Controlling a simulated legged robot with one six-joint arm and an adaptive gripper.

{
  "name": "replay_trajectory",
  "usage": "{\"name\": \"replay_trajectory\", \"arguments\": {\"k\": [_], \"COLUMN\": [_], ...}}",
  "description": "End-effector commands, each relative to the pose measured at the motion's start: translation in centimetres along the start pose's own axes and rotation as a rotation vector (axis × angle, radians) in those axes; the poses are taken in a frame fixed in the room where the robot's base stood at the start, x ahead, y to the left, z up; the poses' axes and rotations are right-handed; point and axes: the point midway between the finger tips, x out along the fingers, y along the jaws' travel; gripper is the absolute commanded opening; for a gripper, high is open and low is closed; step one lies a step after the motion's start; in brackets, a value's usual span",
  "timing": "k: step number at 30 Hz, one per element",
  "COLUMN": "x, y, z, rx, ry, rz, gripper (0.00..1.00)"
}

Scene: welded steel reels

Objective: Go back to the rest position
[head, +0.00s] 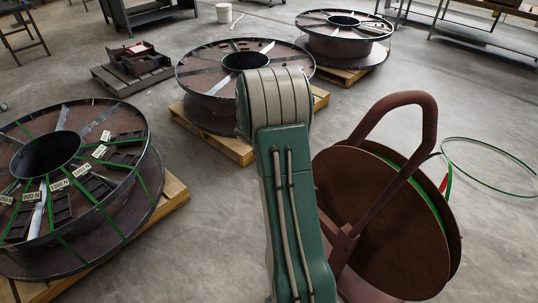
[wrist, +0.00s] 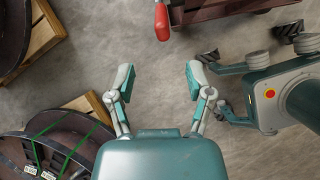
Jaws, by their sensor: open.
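My gripper (wrist: 159,82) is open and empty in the wrist view, its two fingers spread wide above bare concrete floor. In the head view my green and grey arm rises in the middle of the picture and hides the gripper. A reel with labelled dark trays (head: 75,180) lies flat on a wooden pallet at the left of the head view. Part of a reel with green straps (wrist: 50,150) shows at the lower left of the wrist view, apart from the gripper.
Two more reels, the middle one (head: 200,72) and the far one (head: 315,22), lie on pallets. A brown dispenser with a looped handle (head: 405,225) stands at the right, near my arm. A green strap loop (head: 490,140) lies on the floor. A red-handled thing (wrist: 161,20) shows ahead of the fingers.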

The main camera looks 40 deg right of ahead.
Motion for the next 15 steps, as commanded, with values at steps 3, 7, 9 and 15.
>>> {"name": "replay_trajectory", "arguments": {"k": [3, 7, 9, 15], "x": [0.0, -0.2, -1.1, -8.7], "y": [0.0, 0.0, 0.0, -0.9], "z": [0.0, 0.0, -0.1, -1.3], "rx": [0.0, 0.004, 0.025, 0.218], "ry": [0.0, 0.0, 0.004, 0.051], "rz": [0.0, 0.002, 0.01, 0.067], "gripper": [0.66, 0.66, 0.66, 0.66]}}
